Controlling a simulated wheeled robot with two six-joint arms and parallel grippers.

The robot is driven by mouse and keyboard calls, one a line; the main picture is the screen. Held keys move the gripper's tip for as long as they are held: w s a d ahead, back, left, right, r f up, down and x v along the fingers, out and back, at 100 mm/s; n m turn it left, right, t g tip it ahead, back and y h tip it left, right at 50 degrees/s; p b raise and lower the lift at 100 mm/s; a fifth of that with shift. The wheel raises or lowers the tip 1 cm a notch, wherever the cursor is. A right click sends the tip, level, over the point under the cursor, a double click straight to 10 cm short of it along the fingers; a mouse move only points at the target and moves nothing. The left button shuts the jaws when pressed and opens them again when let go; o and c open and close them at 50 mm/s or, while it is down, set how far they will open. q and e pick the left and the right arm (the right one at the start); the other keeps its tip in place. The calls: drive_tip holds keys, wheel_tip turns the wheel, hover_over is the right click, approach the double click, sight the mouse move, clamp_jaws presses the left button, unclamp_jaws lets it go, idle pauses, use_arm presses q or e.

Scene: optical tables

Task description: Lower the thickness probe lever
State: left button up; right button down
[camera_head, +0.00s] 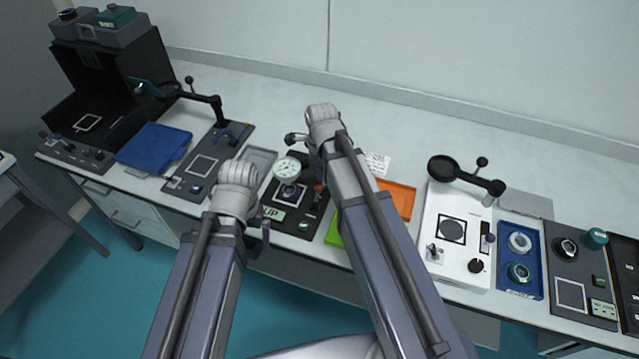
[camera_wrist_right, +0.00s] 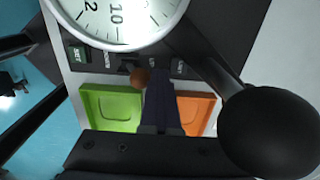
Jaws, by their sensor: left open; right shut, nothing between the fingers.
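The thickness probe has a white dial (camera_head: 287,167) over a dark base in the head view. The dial (camera_wrist_right: 125,15) also fills the top of the right wrist view. A lever with a large black ball knob (camera_wrist_right: 268,130) rises close to the camera at the right. The knob (camera_head: 290,138) shows beside my right wrist in the head view. My right gripper (camera_wrist_right: 157,85) is shut and empty, its tips near a small brown knob (camera_wrist_right: 140,77) and left of the black ball. My left gripper (camera_head: 265,238) is open near the front edge, partly hidden by its arm.
A green tray (camera_wrist_right: 110,88) and an orange tray (camera_wrist_right: 205,98) lie beside the probe. A blue tray (camera_head: 155,143) and a dark instrument (camera_head: 232,140) stand to the left. A white instrument (camera_head: 465,215) with a raised arm stands to the right. The bench behind is mostly clear.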

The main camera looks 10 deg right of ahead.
drive_tip(key=shift+s+a, duration=0.65)
drive_tip(key=shift+s, duration=0.3)
drive_tip(key=shift+s+a, duration=0.15)
drive_tip(key=shift+s, duration=0.15)
drive_tip(key=shift+w+r, duration=0.1)
drive_tip(key=shift+r, duration=0.05)
drive_tip(key=r+p, duration=0.4)
drive_tip(key=w+r+p, duration=0.1)
drive_tip(key=r+p, duration=0.2)
drive_tip(key=shift+d, duration=0.35)
drive_tip(key=shift+f, duration=0.1)
idle(0.4)
